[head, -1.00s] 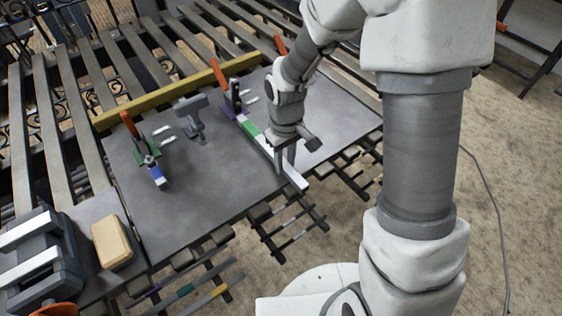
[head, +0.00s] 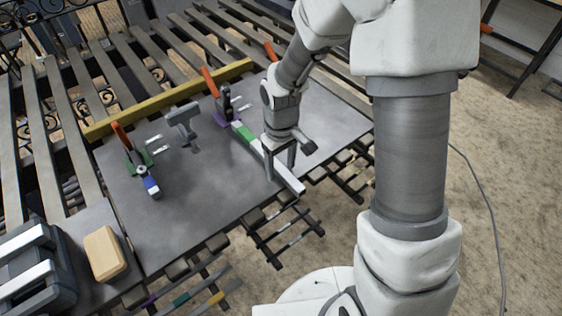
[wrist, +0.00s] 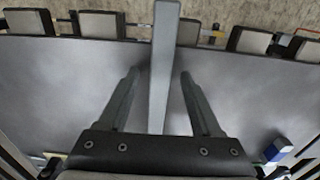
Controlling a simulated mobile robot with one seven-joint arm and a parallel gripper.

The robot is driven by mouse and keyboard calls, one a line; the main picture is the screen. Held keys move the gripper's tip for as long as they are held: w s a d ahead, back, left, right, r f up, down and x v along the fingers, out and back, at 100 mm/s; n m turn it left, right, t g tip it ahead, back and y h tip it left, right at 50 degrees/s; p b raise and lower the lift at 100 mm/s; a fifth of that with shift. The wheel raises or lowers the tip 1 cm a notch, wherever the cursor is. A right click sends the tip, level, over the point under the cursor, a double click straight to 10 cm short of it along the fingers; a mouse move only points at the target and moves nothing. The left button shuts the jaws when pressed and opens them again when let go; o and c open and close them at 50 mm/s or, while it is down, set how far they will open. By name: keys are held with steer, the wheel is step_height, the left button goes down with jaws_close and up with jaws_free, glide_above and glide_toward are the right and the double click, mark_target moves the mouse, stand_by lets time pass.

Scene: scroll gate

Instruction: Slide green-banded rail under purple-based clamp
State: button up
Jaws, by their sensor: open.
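The rail (head: 270,158) lies on the grey table plate, with a green band (head: 244,134) near its far end. That far end is at the purple base (head: 221,118) of a clamp with an orange handle (head: 209,81); I cannot tell how far under the clamp it reaches. My gripper (head: 280,172) points down over the near part of the rail, with its fingers open on either side. In the wrist view, the grey rail (wrist: 161,70) runs between the two open fingers, with gaps on both sides.
A green-based clamp (head: 138,162) with a blue-banded piece (head: 151,186) stands at left. A grey T-shaped thing (head: 183,124) stands between the clamps. A yellow bar (head: 170,100) runs along the back. A tan block (head: 104,253) lies front left. The plate's middle is clear.

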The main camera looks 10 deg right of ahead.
step_height(320, 180, up, 17)
steer(key=p, duration=0.2)
steer(key=s+d+r+m+t, duration=0.2)
steer(key=s+d+r+m, duration=0.1)
steer(key=s, duration=0.5)
steer(key=s+d+r+m+t, duration=0.3)
steer(key=s+d+r, duration=0.2)
steer(key=s+r, duration=0.1)
steer(key=shift+s+d+r+t, duration=0.2)
steer(key=shift+s+r+t, duration=0.15)
steer(key=shift+s, duration=0.55)
steer(key=shift+a, duration=0.1)
